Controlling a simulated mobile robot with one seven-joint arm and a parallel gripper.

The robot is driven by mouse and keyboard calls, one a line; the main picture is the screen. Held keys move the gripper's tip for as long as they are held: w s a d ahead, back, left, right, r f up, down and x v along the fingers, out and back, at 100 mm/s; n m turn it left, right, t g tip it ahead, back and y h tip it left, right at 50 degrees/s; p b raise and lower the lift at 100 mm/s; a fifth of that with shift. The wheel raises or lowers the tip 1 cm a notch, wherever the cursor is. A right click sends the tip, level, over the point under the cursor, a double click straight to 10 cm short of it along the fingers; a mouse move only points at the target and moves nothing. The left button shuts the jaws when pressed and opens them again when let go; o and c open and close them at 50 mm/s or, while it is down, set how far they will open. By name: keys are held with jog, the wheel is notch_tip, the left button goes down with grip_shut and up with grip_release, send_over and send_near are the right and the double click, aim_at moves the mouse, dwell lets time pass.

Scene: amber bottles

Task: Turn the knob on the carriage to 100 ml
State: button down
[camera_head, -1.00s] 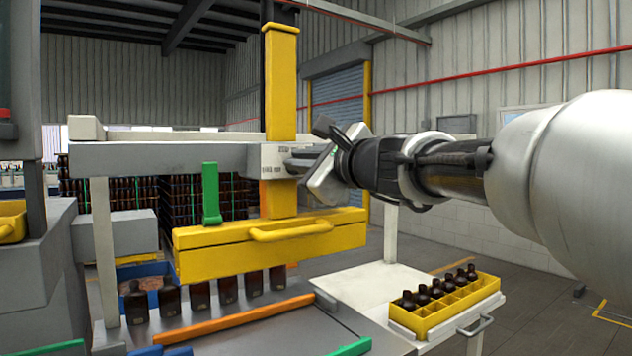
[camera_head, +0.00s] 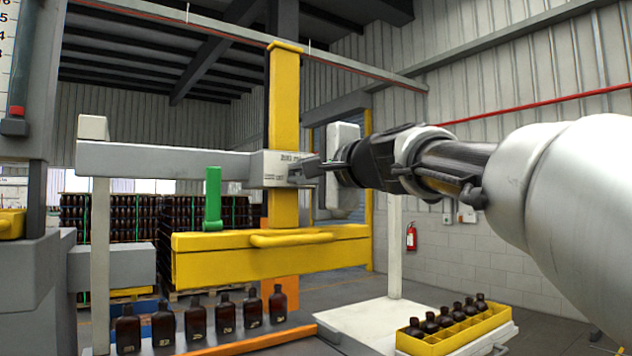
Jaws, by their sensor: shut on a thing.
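The carriage (camera_head: 272,167) is a light grey box with small dark lettering, on the grey horizontal beam where the yellow upright crosses it. My gripper (camera_head: 306,171) reaches it from the right. Its dark fingers are shut at the carriage's right side, on what appears to be the knob. The fingers hide the knob, and its setting cannot be read. The lettering on the carriage is too small to read. My gripper's pale body stands upright, right of the yellow upright.
A yellow bar (camera_head: 215,265) with a front handle hangs below the carriage. A green post (camera_head: 213,198) stands on its left. Several amber bottles (camera_head: 226,316) stand in a row below. A yellow crate (camera_head: 458,332) of bottles sits at lower right on a white table.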

dwell(0.6)
jog(key=c, duration=1.8)
grip_release()
jog(key=b+v, duration=0.1)
jog(key=v, duration=1.6)
jog(key=shift+s+d, duration=0.2)
